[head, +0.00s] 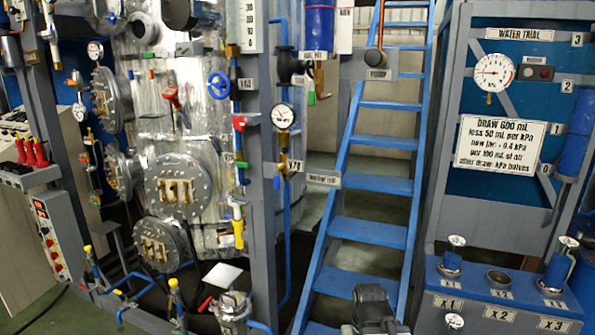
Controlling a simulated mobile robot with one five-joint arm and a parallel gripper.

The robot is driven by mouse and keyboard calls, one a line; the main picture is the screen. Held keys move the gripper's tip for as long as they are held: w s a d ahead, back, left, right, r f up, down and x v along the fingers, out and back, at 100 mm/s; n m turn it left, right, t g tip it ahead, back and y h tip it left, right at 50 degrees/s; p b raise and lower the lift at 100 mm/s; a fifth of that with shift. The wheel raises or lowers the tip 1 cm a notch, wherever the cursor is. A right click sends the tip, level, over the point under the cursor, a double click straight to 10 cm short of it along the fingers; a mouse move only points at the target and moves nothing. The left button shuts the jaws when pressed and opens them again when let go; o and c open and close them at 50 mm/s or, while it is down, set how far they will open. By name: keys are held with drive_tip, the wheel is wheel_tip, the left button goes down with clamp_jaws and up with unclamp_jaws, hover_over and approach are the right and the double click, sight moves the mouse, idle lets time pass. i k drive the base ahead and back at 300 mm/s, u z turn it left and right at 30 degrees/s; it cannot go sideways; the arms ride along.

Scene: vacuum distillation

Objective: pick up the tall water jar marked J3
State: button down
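I see no jar with a readable J3 mark in the head view. On the blue bench (470,285) at the lower right are three places labelled X1, X2 and X3. X2 shows a dark round opening (500,278). No J mark is readable on either vessel. A dark grey part at the bottom centre appears to belong to my arm; its fingers cannot be made out.
A blue ladder (368,231) stands in the middle. A silver tank (180,120) with pipes and valves fills the left. A WATER TRIAL panel (505,145) with a gauge (494,72) rises behind the bench. A blue cylinder (577,135) hangs at the right.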

sight(565, 249)
drive_tip(key=u, duration=2.45)
drive_tip(key=k, duration=1.3)
drive_tip(key=z, duration=0.5)
